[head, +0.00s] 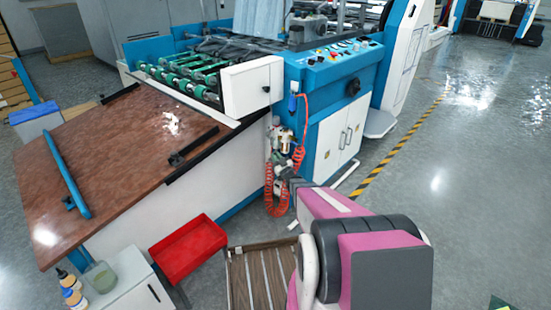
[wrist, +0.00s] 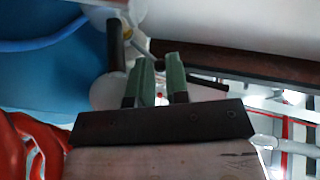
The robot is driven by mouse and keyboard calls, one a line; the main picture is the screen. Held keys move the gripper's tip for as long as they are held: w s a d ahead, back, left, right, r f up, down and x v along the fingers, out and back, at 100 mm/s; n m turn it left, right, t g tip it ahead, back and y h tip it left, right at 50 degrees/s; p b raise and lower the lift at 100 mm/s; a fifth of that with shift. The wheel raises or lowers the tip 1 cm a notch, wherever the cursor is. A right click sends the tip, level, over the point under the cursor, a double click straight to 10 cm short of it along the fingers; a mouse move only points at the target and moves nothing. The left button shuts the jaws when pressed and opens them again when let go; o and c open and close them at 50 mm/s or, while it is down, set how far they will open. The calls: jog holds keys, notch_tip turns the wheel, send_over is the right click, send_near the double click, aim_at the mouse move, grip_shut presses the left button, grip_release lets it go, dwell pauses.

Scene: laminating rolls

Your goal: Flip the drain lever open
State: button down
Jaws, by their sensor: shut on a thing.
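In the wrist view my gripper (wrist: 160,78) has two green fingers close together at the air-service fittings. A thin grey lever (wrist: 145,48) with a dark rounded tip (wrist: 159,65) runs down between the fingertips, and the fingers are shut on it. A pale translucent bowl (wrist: 104,92) sits just left of the fingers, partly hidden by them. In the head view the air filter unit (head: 283,138) hangs on the machine's side, and my gripper (head: 281,170) is at its lower end. The lever is too small to make out there.
Coiled red hose (head: 269,185) hangs beside the unit and shows close by at lower left in the wrist view (wrist: 35,150). The blue and white machine (head: 335,110) stands behind.

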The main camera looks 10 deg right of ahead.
jog(key=shift+w+d+r, duration=0.1)
jog(key=shift+w, duration=0.05)
jog(key=c, duration=1.1)
grip_release()
